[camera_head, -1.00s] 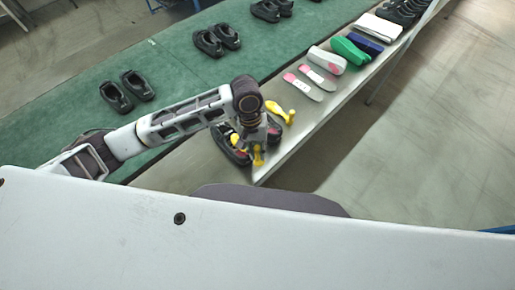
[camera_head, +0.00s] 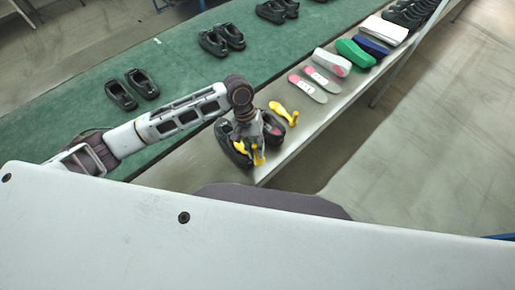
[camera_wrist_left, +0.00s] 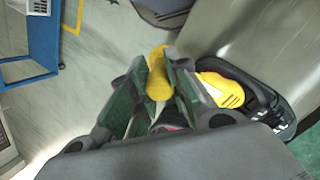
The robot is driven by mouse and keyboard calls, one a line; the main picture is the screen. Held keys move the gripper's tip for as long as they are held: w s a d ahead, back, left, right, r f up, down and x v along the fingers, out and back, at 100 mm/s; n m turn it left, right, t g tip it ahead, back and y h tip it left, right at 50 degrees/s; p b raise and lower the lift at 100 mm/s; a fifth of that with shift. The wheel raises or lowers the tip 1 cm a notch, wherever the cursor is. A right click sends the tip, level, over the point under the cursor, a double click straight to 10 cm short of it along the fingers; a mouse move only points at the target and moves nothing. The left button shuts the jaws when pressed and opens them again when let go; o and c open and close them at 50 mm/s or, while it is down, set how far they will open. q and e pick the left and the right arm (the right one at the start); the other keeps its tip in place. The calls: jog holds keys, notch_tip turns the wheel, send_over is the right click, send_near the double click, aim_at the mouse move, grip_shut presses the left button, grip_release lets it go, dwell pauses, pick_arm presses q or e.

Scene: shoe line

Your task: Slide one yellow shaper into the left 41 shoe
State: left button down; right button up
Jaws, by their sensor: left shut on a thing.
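A pair of black shoes stands on the near end of the grey bench. One is the left-hand shoe (camera_head: 229,150), also at the right of the left wrist view (camera_wrist_left: 283,127); the other is the right-hand shoe (camera_head: 275,130). My left gripper (camera_head: 252,145) is over the pair, shut on a yellow shaper (camera_head: 259,157); its knob shows between the fingers in the wrist view (camera_wrist_left: 158,72). Another yellow shape (camera_wrist_left: 222,90) sits in the left-hand shoe. The held shaper's front end is hidden. A loose yellow shaper (camera_head: 284,113) lies behind the shoes. Size marks are unreadable. My right gripper is out of view.
Pink-and-white insoles (camera_head: 307,88), a white-and-pink piece (camera_head: 332,62), a green piece (camera_head: 354,53) and a blue piece (camera_head: 374,46) lie farther along the bench (camera_head: 310,117). More black shoes (camera_head: 131,88) stand on the green belt (camera_head: 60,117). A blue cart (camera_wrist_left: 42,45) stands on the floor.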

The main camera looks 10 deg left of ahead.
pick_arm(q)
jog(key=shift+w+a+f+g+h, duration=0.15)
jog(key=shift+w+a+g+h, duration=0.5)
jog(key=shift+w+a, duration=0.5)
jog(key=shift+w+a+f, duration=0.6)
jog(key=shift+w+a, duration=0.1)
jog(key=shift+a, duration=0.15)
jog(key=shift+w+a+f, duration=0.35)
jog(key=shift+w+a, duration=0.3)
jog(key=shift+w+a+f, duration=0.3)
jog(key=shift+w+a, duration=0.35)
jog(key=shift+w+a+f+t+y, duration=0.2)
jog(key=shift+a+f+t+y, duration=0.05)
jog(key=shift+f, duration=0.35)
jog(key=shift+s+d+f+t+y, duration=0.25)
jog(key=shift+f+t+y, duration=0.3)
jog(key=shift+f, duration=0.5)
jog(key=shift+s+d+f+t+y, duration=0.2)
jog(key=shift+f+t+y, duration=0.3)
jog(key=shift+f, duration=0.5)
jog(key=shift+s+d+f+t+y, duration=0.25)
jog(key=shift+f+t+y, duration=0.3)
jog(key=shift+f, duration=0.5)
jog(key=c, duration=1.3)
grip_release()
jog(key=shift+r, duration=0.35)
